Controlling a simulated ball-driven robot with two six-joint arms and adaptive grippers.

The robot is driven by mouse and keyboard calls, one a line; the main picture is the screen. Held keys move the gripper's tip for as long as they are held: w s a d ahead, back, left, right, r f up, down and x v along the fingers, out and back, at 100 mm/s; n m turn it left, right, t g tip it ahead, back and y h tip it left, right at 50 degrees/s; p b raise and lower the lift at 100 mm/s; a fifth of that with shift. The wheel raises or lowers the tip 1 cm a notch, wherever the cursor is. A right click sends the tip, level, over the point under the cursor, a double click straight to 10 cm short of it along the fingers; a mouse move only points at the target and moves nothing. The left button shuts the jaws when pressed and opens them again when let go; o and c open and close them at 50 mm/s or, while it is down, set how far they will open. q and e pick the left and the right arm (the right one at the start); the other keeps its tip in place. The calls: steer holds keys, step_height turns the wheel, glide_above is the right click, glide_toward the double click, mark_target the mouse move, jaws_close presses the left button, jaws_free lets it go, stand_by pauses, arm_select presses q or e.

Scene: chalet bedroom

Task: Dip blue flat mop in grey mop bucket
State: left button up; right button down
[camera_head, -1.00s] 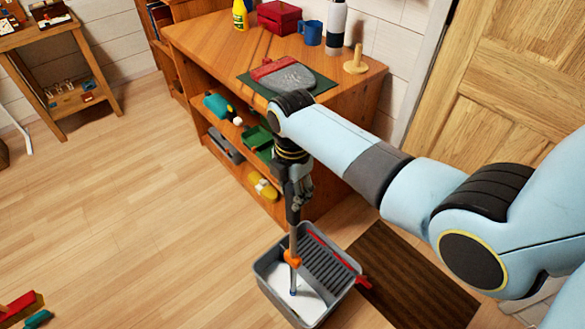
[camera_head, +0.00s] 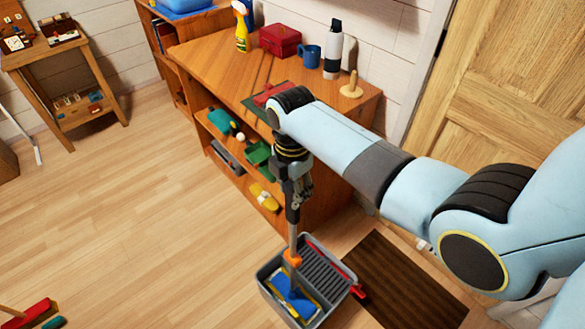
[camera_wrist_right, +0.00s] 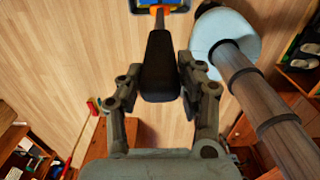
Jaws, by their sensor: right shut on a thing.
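The grey mop bucket (camera_head: 264,276) stands on the floor in front of the wooden shelf unit, with a ribbed grey wringer part and a red handle at its right. The blue flat mop (camera_head: 293,299) has its blue head down inside the bucket's left part, with a yellow edge showing. Its handle with an orange collar rises nearly upright to my right gripper (camera_head: 293,205), which is shut on it above the bucket. In the right wrist view the gripper fingers close around the dark handle grip (camera_wrist_right: 160,68). My left gripper is out of view.
A dark brown mat (camera_head: 402,284) lies right of the bucket. The shelf unit (camera_head: 220,62) behind holds a spray bottle, red box, blue mug and flask on top. A red-headed broom (camera_head: 32,312) lies at lower left. The floor on the left is mostly clear.

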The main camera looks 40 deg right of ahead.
step_height(320, 180, up, 12)
steer(key=shift+f, duration=0.15)
stand_by(0.5)
stand_by(0.7)
